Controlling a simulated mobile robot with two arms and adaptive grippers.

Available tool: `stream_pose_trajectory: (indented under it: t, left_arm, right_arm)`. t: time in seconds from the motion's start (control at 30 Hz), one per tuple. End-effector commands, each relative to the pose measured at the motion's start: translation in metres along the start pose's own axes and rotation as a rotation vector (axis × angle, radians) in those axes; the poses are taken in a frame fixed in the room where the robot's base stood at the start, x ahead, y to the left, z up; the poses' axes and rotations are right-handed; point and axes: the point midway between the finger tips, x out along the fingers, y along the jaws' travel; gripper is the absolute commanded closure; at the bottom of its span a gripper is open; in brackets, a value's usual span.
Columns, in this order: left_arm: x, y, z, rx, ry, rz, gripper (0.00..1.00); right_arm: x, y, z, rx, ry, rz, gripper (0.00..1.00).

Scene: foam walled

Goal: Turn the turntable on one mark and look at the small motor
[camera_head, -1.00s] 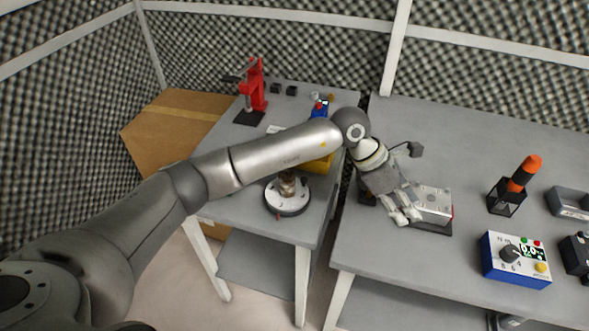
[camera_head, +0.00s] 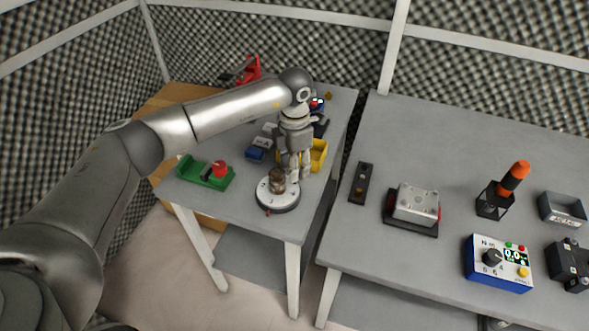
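The turntable (camera_head: 279,199) is a round white disc with a dark rim and marks, near the front of the left table. The small motor (camera_head: 277,181), a brownish cylinder, stands upright on its middle. My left gripper (camera_head: 294,174) points down just behind and to the right of the motor, over the turntable's far edge. Its fingers look close together, but I cannot tell whether they are apart or touch anything. My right gripper is out of view.
A green fixture with a red knob (camera_head: 219,168) sits left of the turntable, and a yellow bin (camera_head: 318,155) behind it. The right table holds a metal box (camera_head: 415,203), a blue meter (camera_head: 498,262) and an orange-handled tool (camera_head: 514,178). A gap separates the tables.

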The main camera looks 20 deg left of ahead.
Motion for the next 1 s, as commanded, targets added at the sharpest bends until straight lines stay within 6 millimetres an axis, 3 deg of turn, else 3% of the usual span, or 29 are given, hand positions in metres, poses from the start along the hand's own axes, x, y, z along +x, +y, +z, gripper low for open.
stream_pose_trajectory:
  t: [0.2,0.57,0.87,1.0]
  left_arm:
    - [0.025,-0.001,0.0,0.001,0.0,-0.001,0.61]
    - [0.03,0.0,0.001,0.002,-0.002,0.0,0.61]
    - [0.03,0.0,0.001,0.002,-0.002,0.0,1.0]
    - [0.03,0.0,0.001,0.001,-0.002,0.0,1.0]
  right_arm:
    - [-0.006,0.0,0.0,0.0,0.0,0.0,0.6]
    - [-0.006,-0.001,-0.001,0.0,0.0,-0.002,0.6]
    - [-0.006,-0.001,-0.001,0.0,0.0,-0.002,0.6]
    - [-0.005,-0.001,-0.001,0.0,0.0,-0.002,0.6]
